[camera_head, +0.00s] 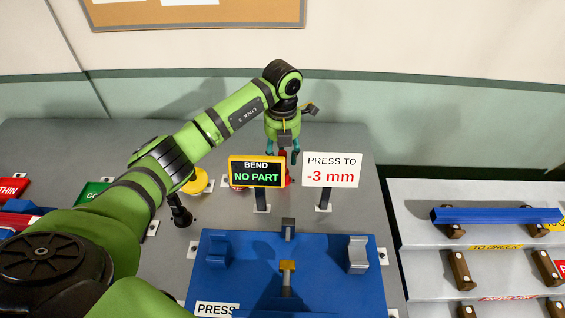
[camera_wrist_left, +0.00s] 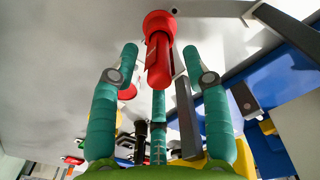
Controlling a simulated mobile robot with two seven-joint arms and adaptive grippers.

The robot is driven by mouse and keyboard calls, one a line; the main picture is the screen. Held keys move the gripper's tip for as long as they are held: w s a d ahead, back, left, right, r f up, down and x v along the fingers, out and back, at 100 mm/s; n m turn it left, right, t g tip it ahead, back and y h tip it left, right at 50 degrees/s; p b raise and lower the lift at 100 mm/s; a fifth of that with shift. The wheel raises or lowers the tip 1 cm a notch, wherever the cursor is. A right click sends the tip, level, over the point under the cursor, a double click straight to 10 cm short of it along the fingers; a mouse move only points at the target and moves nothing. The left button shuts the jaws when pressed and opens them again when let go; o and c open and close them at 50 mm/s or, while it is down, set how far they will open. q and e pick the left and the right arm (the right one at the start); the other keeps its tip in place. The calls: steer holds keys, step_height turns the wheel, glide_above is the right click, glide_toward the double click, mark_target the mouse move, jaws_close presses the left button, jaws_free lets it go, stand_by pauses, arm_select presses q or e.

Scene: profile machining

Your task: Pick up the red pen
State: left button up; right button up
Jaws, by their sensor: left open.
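The red pen (camera_wrist_left: 158,62) shows in the left wrist view as a red body with a wider round red end, between and just beyond the fingertips of my left gripper (camera_wrist_left: 160,52). The fingers are teal, spread apart, and no contact with the pen is visible. In the head view my left gripper (camera_head: 283,152) points down behind the BEND sign. A little red (camera_head: 287,177) shows below it, mostly hidden by the sign. I cannot tell whether the round end is part of the pen or a holder. My right gripper is out of view.
The BEND NO PART sign (camera_head: 256,172) and the PRESS TO -3 mm sign (camera_head: 331,170) stand just in front of the gripper. A blue press fixture (camera_head: 220,284) is nearer. A yellow round object (camera_head: 197,181) is at left. Stepped racks (camera_head: 420,225) stand right.

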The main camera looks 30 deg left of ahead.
arm_select(q)
jaws_close()
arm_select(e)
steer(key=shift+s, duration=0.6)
arm_select(q)
steer(key=shift+r+b, duration=0.35)
steer(key=shift+r, duration=0.2)
step_height(320, 180, up, 8)
steer(key=shift+b, duration=1.1)
steer(key=shift+r, duration=0.5)
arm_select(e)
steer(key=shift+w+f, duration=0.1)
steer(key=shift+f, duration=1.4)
